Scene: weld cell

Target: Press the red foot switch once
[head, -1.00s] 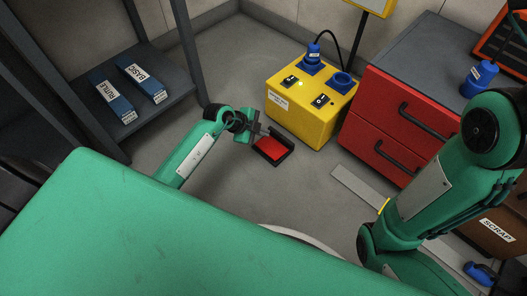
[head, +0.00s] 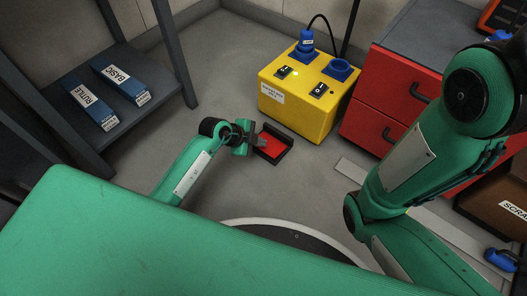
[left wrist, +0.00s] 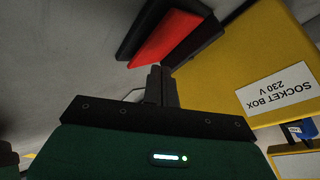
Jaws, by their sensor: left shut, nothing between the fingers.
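The red foot switch (head: 273,147) sits on the grey floor in front of the yellow socket box, with a red pedal in a dark housing. In the left wrist view its red pedal (left wrist: 165,36) shows at the top, between dark housing walls. In the left wrist view the closed fingertips (left wrist: 160,72) point at the pedal's near end. I cannot tell whether they touch it. My right gripper is not in view; only its arm shows.
The yellow socket box (head: 305,108) stands just behind the switch. A red drawer cabinet (head: 378,105) is to its right. A dark shelf (head: 155,78) with two blue boxes is at the left. A brown scrap bin (head: 490,207) is at the right. Floor left of the switch is clear.

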